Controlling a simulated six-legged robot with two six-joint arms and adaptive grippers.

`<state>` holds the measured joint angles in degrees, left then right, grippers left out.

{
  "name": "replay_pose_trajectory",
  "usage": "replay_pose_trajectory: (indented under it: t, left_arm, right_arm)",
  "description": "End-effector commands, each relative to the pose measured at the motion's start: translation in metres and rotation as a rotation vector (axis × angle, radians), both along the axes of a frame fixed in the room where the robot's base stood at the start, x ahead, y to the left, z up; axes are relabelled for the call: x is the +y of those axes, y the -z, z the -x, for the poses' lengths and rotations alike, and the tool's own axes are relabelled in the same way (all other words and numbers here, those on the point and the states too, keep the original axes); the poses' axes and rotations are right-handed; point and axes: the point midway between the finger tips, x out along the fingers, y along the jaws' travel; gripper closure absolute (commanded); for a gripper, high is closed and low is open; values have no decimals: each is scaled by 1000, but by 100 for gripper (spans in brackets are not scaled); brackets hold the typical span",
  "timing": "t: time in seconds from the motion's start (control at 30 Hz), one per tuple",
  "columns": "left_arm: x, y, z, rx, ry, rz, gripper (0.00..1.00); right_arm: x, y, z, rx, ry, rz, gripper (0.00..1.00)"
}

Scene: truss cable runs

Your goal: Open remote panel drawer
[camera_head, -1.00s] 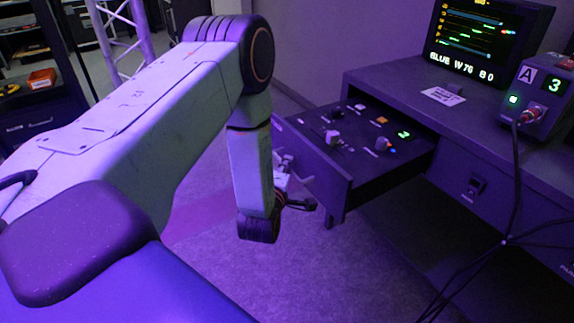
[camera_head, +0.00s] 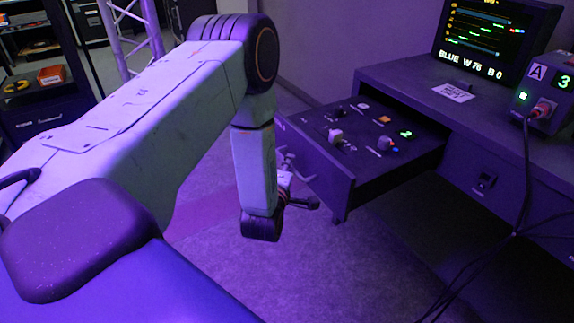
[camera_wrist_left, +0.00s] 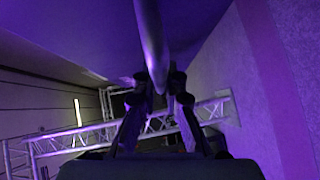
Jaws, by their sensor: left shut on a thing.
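The panel drawer (camera_head: 320,165) stands pulled well out of the desk in the head view. Its top panel carries several small knobs, coloured buttons and a green lit digit. My left gripper (camera_head: 292,180) is at the drawer's front face, partly hidden behind my own forearm. In the left wrist view my left gripper (camera_wrist_left: 152,88) has its two fingers closed around a pale round bar, the drawer handle (camera_wrist_left: 150,35). The handle is hard to make out in the head view. My right gripper is not in view.
The desk (camera_head: 400,78) holds a monitor (camera_head: 495,35) and a box marked A and 3 (camera_head: 548,95), with cables hanging in front at the right. A truss (camera_head: 135,40) and a shelf (camera_head: 40,75) stand at the back left. Floor below the drawer is clear.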

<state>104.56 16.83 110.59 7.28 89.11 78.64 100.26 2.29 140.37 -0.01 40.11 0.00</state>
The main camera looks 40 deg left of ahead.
Motion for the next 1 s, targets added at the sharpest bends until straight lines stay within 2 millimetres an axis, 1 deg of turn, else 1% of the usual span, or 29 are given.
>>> replay_pose_trajectory:
  t: [0.1, 0.13, 0.4, 0.67, 0.77, 0.87, 1.0]
  left_arm:
    - [0, 0, 0, 1, 1, 1, 100]
    - [0, 0, 0, 1, 1, 1, 89]
    - [0, 0, 2, 0, 1, 0, 66]
    - [1, 0, 3, 0, 0, 0, 66]
    - [-1, 0, 6, 1, 1, 1, 66]
    - [-5, -2, 17, 3, 2, 1, 66]
    - [-16, -5, 42, 4, 1, 2, 66]
  right_arm:
    - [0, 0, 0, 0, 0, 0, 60]
    - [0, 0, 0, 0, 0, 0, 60]
    - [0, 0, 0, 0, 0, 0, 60]
    - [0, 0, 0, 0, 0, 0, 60]
    - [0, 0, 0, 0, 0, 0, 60]
    - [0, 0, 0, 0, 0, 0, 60]
    - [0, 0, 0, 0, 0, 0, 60]
